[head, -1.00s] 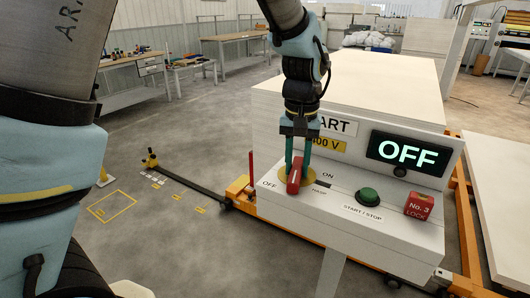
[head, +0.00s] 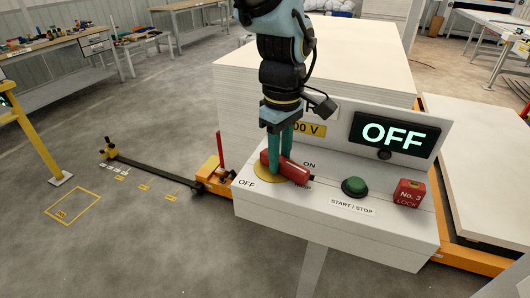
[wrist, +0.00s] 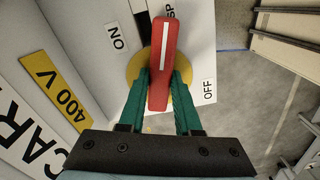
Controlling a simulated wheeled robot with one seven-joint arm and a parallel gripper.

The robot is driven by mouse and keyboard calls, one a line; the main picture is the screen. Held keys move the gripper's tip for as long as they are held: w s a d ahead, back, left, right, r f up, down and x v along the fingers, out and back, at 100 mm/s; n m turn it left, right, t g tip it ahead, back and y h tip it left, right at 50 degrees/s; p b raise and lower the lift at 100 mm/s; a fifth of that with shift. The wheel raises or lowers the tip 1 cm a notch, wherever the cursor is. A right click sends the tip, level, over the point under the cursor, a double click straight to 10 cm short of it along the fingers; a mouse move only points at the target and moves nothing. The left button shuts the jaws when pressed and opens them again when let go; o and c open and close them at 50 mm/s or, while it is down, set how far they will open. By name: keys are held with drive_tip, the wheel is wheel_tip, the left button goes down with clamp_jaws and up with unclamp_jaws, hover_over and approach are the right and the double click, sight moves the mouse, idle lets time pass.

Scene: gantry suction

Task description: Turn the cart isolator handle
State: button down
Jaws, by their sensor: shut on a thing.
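The red isolator handle (head: 293,170) sits on a round yellow plate (head: 266,174) on top of the white cart's control box. It lies slanted, its far end toward the left and its near end toward the right, between the OFF and ON labels. My gripper (head: 279,158) comes down from above with its green fingers shut on the handle. In the wrist view the handle (wrist: 163,58), with a white stripe, is between the two fingertips (wrist: 160,82). The display (head: 394,134) reads OFF. The HASP label is partly hidden by the handle.
A green START/STOP button (head: 354,186) and a red No. 3 LOCK block (head: 408,193) are to the right of the handle. A thin red post (head: 220,150) stands on the orange cart frame at left. The floor to the left is mostly clear.

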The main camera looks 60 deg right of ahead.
drive_tip(key=n, duration=0.3)
drive_tip(key=shift+d+p, duration=0.2)
drive_tip(key=shift+p, duration=0.1)
drive_tip(key=shift+w+n, duration=0.1)
drive_tip(key=shift+n, duration=0.4)
drive_tip(key=c, duration=0.6)
unclamp_jaws()
wheel_tip(320, 180, up, 11)
drive_tip(key=b, duration=0.2)
drive_tip(key=shift+b, duration=0.35)
drive_tip(key=shift+f, duration=0.1)
